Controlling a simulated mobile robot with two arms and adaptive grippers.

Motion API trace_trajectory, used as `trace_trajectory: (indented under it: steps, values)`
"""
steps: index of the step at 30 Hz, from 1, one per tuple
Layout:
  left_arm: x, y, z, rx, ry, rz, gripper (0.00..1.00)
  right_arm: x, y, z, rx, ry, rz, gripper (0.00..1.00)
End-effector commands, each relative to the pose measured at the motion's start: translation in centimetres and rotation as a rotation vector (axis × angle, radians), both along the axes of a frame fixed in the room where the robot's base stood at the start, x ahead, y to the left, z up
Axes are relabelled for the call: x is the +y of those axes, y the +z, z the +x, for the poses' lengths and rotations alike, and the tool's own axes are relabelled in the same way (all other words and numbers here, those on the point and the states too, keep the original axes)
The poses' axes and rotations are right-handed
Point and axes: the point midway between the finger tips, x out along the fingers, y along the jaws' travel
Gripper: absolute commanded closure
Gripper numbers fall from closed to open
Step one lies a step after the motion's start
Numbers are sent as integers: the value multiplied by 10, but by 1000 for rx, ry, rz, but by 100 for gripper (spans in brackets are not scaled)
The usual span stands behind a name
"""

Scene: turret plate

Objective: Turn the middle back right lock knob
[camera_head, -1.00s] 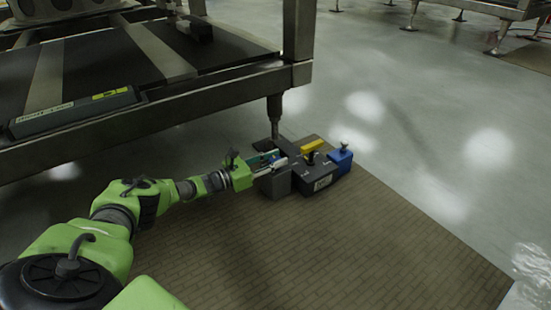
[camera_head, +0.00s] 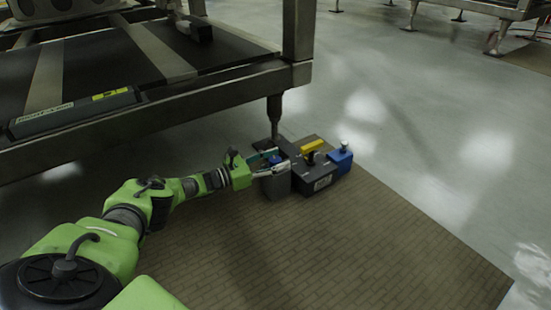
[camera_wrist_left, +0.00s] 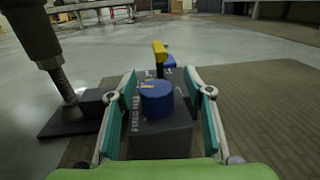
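A round blue knob (camera_wrist_left: 156,97) with a yellow mark on top sits on a dark grey block (camera_wrist_left: 160,137) in the left wrist view. The same knob (camera_head: 276,160) shows small in the head view. My left gripper (camera_wrist_left: 160,78) is open, with one finger on each side of the knob and visible gaps to it. In the head view my left gripper (camera_head: 270,170) is at the near-left end of the grey unit (camera_head: 318,180). My right gripper is in neither view.
A yellow handle (camera_head: 312,146) and a blue block (camera_head: 341,160) with a small knob on top are farther along the unit. A metal rack leg (camera_head: 274,112) stands close behind it. The brown mat (camera_head: 330,245) in front is clear.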

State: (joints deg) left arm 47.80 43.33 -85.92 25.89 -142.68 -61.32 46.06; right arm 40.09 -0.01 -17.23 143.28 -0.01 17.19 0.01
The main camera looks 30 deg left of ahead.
Motion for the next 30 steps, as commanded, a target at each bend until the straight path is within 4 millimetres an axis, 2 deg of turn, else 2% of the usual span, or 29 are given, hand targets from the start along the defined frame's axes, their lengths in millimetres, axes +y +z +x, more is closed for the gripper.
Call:
trace_trajectory:
  steps: [7,8,14,24,30]
  values:
    - [3,0,0,1,6,3,53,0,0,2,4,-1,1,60]
    - [3,0,0,1,6,3,53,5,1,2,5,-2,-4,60]
    - [12,-1,-14,3,7,5,53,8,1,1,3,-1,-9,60]
    - [44,0,-75,5,6,4,53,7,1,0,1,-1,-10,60]
    - [56,1,-99,3,5,4,53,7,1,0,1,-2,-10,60]
